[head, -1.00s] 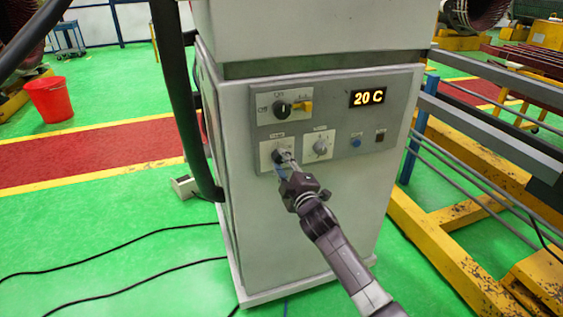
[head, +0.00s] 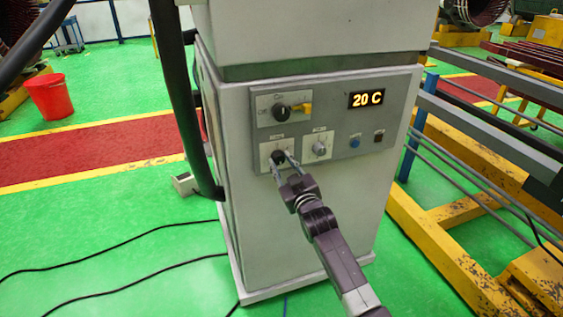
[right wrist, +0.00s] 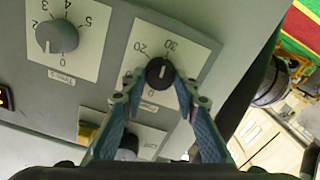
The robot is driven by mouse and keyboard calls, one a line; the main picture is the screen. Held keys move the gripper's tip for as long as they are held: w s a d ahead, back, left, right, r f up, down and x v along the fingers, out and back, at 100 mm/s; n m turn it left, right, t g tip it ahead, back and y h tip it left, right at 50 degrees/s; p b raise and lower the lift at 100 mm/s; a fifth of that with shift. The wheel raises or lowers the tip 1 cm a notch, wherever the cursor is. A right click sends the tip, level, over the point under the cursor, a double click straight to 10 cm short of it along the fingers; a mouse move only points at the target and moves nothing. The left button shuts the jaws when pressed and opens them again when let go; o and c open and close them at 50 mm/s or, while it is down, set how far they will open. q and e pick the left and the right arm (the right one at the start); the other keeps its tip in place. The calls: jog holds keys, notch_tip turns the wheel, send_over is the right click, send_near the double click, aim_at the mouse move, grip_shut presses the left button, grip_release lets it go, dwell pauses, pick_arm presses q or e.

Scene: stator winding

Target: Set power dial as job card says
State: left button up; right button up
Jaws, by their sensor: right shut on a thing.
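The black power dial (head: 277,157) sits at the lower left of the grey control panel. It also shows in the right wrist view (right wrist: 159,73), on a white plate with 0, 20 and 30 readable and seen upside down. Its white line points up in that view, roughly towards the 30. My right gripper (head: 283,163) is shut on this dial, one finger on each side, as the right wrist view (right wrist: 158,85) shows. No job card is readable in these frames. My left gripper is not in view.
A grey dial (head: 320,149) marked 0 to 5 is right of the power dial. Above are a black switch (head: 281,112) with a yellow part and a display (head: 367,98) reading 20 C. A blue button (head: 354,142) is at the right. A yellow frame (head: 440,235) stands right of the cabinet.

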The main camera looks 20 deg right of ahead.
jog(key=shift+f+m, duration=0.15)
jog(key=shift+m, duration=0.45)
jog(key=o, duration=1.1)
jog(key=shift+o, duration=0.2)
jog(key=s, duration=1.2)
jog(key=shift+d, duration=0.25)
